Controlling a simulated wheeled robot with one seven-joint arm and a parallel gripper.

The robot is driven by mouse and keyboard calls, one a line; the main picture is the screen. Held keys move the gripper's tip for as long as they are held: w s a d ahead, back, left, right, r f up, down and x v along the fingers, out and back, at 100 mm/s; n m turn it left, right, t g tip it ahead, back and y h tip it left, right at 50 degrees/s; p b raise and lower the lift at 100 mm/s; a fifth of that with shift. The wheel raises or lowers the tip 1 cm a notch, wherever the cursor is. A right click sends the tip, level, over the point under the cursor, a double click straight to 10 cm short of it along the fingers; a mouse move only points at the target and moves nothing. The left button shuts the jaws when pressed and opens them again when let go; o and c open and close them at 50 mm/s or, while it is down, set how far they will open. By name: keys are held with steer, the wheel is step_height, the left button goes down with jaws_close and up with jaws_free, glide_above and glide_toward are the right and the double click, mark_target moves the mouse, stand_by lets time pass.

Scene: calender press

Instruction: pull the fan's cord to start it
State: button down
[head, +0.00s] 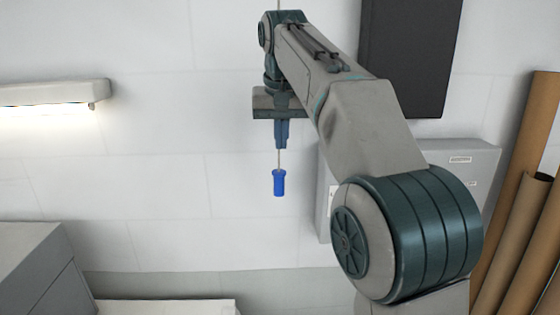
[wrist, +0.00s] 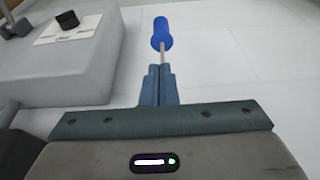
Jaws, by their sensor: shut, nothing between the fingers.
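The fan's pull cord shows as a thin line with a blue cylindrical handle (head: 279,183) at its lower end, hanging against the white wall in the head view. In the wrist view the blue handle (wrist: 162,33) is just beyond my fingertips. My gripper (head: 281,146) points down above the handle, with its blue fingers shut and empty. In the wrist view the closed fingers (wrist: 159,68) line up with the cord. The cord also shows above my wrist at the top of the head view. I cannot tell whether the fingers touch the cord. The fan is out of view.
A lit wall lamp (head: 52,95) is at left. A dark panel (head: 411,55) and a grey wall box (head: 467,160) are behind my arm. Brown rolls (head: 520,205) stand at right. A grey cabinet (head: 35,265) is at lower left. The wall around the handle is clear.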

mark_target(281, 172)
steer(key=shift+s+x, duration=0.2)
steer(key=shift+x, duration=0.7)
steer(key=shift+s+x, duration=0.15)
steer(key=shift+x, duration=0.75)
steer(key=shift+s+x, duration=0.2)
steer(key=shift+x, duration=0.7)
steer(key=shift+f, duration=0.15)
